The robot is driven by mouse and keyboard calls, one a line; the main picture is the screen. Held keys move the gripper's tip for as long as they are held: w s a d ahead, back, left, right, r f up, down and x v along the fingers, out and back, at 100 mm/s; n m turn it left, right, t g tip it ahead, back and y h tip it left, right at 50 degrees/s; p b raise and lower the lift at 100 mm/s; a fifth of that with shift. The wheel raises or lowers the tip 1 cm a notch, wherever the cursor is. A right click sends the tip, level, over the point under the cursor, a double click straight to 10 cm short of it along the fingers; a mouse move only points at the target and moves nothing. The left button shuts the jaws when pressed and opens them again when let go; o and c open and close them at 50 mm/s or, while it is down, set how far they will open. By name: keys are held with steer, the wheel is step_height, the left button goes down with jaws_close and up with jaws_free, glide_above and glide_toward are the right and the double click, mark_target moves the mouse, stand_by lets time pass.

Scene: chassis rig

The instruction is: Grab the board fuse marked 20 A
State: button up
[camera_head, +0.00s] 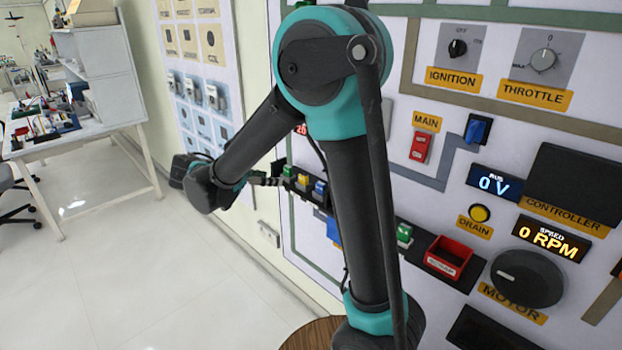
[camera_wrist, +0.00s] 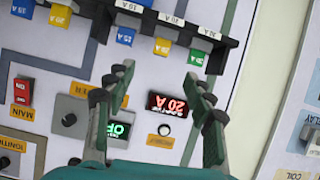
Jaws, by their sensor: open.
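A yellow fuse (camera_wrist: 162,46), whose small print seems to read 20 A, sits in the dark rack in the wrist view. A blue fuse (camera_wrist: 125,36) and a green fuse (camera_wrist: 197,57) flank it. The yellow fuse also shows in the head view (camera_head: 303,181). My gripper (camera_wrist: 160,72) is open and empty, its fingers spread on either side of the line to the yellow fuse. The fuse appears just beyond the fingertips; contact is not visible. In the head view my gripper (camera_head: 272,181) is small beside the rack.
A red display reading 20 A (camera_wrist: 167,105) shows between the fingers. Another yellow fuse (camera_wrist: 60,16) sits farther left. The red bin (camera_head: 448,258) hangs right of my arm.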

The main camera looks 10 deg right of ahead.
steer(key=a, duration=0.1)
glide_toward(303, 175)
steer(key=shift+m+t, duration=0.3)
steer(key=shift+m, duration=0.1)
steer(key=x, duration=0.5)
steer(key=shift+w+a+f, duration=0.15)
steer(key=shift+w+f, duration=0.15)
steer(key=shift+s+d+x, duration=0.15)
steer(key=shift+x, duration=1.15)
steer(key=shift+s+d+x, duration=0.1)
steer(key=shift+s+x, duration=0.1)
steer(key=shift+x, duration=1.15)
steer(key=c, duration=1)
steer(key=shift+r, duration=0.15)
steer(key=shift+c, duration=0.2)
